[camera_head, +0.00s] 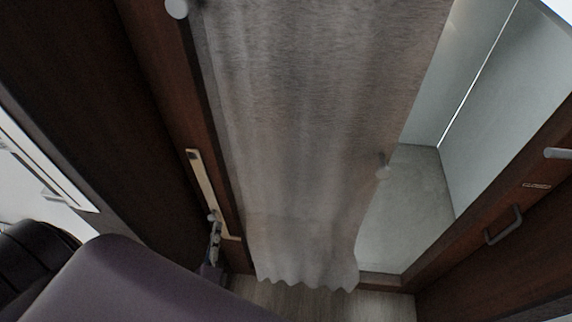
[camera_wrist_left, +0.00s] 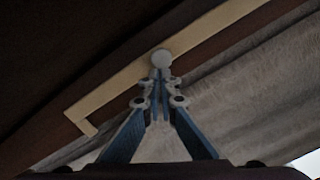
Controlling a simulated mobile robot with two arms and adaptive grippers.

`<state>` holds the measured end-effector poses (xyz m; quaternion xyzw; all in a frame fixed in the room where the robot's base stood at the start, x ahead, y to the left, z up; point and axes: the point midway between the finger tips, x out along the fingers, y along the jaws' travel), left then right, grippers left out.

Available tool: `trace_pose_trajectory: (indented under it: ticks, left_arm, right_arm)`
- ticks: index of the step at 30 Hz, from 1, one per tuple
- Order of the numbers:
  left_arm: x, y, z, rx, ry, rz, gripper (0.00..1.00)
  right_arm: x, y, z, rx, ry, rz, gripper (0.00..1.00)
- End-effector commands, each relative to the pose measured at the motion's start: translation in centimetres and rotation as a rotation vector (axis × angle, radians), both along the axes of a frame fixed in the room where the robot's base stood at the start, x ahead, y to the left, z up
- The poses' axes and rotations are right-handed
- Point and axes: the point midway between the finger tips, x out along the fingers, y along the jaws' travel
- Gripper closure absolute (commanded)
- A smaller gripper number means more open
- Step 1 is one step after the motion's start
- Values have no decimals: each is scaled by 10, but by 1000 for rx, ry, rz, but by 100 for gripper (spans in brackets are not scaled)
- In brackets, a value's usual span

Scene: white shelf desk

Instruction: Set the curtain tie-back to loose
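The tie-back is a pale beige strip (camera_head: 202,180) on the brown wooden frame left of the curtain, with a small white round knob (camera_head: 211,217) near its lower end. The grey, semi-sheer curtain (camera_head: 310,130) hangs to the right of it. My left gripper (camera_head: 214,230) is just below the knob, mostly hidden by my arm. In the left wrist view my left gripper's fingers (camera_wrist_left: 161,82) come together with their tips at the white knob (camera_wrist_left: 161,59) on the beige strip (camera_wrist_left: 110,90). I cannot tell whether they touch it. My right gripper is not in view.
Another white knob (camera_head: 177,8) sits high on the frame. A small knob (camera_head: 383,171) shows at the curtain's right edge. A dark drawer front with a handle (camera_head: 505,226) stands at right. Pale floor (camera_head: 320,303) lies below.

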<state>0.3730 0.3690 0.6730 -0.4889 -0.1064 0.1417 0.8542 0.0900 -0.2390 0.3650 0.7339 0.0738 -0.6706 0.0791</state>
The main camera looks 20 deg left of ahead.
Motion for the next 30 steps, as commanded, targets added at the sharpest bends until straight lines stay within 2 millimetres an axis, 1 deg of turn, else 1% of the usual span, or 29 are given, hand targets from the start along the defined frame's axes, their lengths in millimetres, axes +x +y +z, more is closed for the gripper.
trace_pose_trajectory:
  ticks: [1, 2, 5, 12, 15, 18, 22, 30]
  left_arm:
    - [-7, 9, 4, 6, -11, 20, 100]
    - [-11, 7, 4, 6, -10, 19, 100]
    - [-27, -1, 2, 5, -6, 16, 100]
    - [-74, -25, -2, 1, -1, 8, 100]
    - [-90, -33, -4, 1, 2, 4, 100]
    - [-102, -38, -5, 2, 2, 3, 100]
    - [-110, -42, -5, 2, 1, 1, 100]
    - [-111, -44, -5, 2, 1, 0, 100]
  right_arm:
    - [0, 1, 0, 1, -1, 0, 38]
    - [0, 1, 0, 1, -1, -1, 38]
    - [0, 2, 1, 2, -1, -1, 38]
    - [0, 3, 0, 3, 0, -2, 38]
    - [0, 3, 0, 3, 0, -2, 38]
    - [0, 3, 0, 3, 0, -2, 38]
    - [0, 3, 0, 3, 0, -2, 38]
    - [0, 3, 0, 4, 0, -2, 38]
